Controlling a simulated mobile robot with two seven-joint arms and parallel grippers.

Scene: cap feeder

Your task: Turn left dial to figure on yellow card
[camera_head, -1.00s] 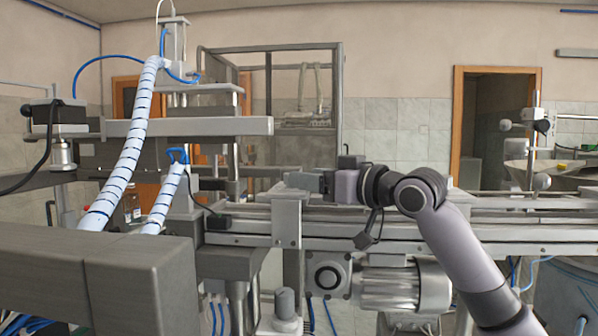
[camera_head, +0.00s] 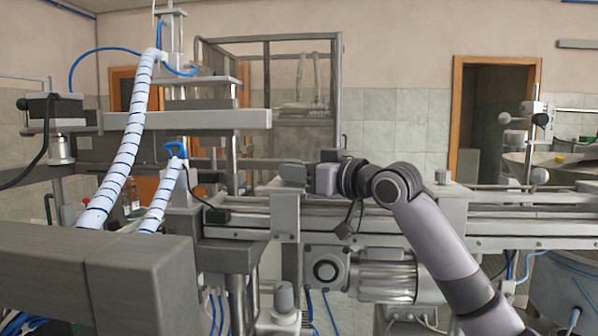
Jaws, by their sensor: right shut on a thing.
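My right gripper (camera_head: 293,174) reaches in from the right and points left, just over the top of the grey block (camera_head: 274,188) on the left post of the conveyor. It is shut at the spot where the left dial sits. The dial itself is hidden by the fingers, so its figures cannot be read. A small dark knob (camera_head: 441,177) stands on a similar block (camera_head: 452,195) to the right, free of the gripper. I cannot make out a yellow card. My left gripper is out of view.
The conveyor rails (camera_head: 520,212) run across behind my right arm. A motor (camera_head: 385,282) hangs below. White ribbed hoses (camera_head: 128,140) and a grey beam (camera_head: 190,120) crowd the left. A bowl (camera_head: 535,168) stands at far right.

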